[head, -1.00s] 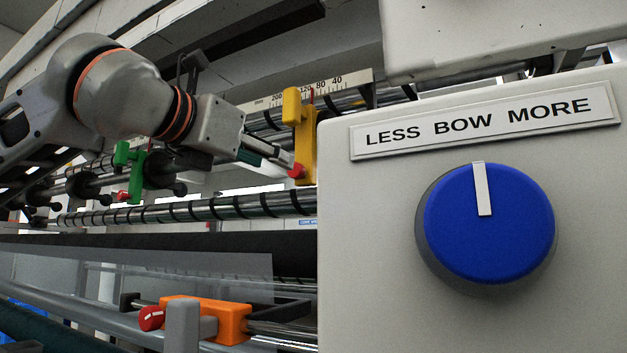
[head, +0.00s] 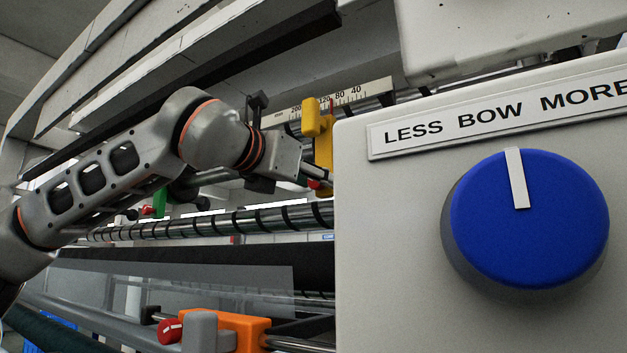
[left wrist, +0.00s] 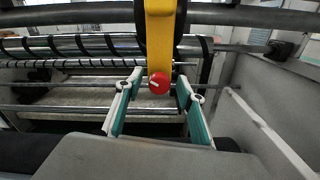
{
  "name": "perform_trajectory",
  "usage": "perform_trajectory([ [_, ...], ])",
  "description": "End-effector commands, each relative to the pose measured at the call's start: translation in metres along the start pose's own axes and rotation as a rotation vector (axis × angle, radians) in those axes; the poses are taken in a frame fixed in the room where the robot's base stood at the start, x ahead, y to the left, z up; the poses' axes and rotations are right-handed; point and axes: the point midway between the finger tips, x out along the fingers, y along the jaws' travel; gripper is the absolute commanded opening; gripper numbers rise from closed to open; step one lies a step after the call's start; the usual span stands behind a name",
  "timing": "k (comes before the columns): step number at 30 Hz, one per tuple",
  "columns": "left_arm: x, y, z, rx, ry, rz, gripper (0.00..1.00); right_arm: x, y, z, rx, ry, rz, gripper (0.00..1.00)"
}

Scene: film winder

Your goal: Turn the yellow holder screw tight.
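The yellow holder (head: 323,150) hangs at the bar by the numbered scale in the head view. Its red screw (head: 314,184) is low on its left side, mostly covered by my left gripper (head: 308,178). In the left wrist view the yellow holder (left wrist: 160,35) comes down from the top centre. The round red screw (left wrist: 159,83) at its lower end shows a short white mark. My left gripper's fingers (left wrist: 158,84) stand open on either side of the screw, with a gap visible on each side. My right gripper is not in view.
The white housing with a blue bow knob (head: 530,220) fills the right side, close to my left gripper. A green holder (head: 158,204) is partly behind my arm. An orange holder (head: 240,328) with a red screw is below. A spiral-striped roller (head: 200,226) runs under the gripper.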

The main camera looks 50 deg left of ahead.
Motion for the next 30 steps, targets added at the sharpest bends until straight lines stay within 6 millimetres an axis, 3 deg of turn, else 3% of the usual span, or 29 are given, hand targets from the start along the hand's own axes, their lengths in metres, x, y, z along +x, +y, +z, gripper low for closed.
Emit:
perform_trajectory([
  [3,-0.0004,0.0002,0.0003,0.0,-0.001,0.0,0.38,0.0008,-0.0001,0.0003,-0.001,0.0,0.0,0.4],
  [8,-0.0005,0.0002,0.0002,0.0,0.0,0.0,0.0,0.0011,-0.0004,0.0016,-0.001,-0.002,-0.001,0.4],
  [20,-0.0009,0.0003,0.0003,0.042,0.0,0.001,0.0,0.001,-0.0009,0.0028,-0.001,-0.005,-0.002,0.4],
  [30,-0.0013,0.0,0.0008,0.272,-0.001,0.003,0.0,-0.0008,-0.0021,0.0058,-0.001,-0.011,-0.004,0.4],
])
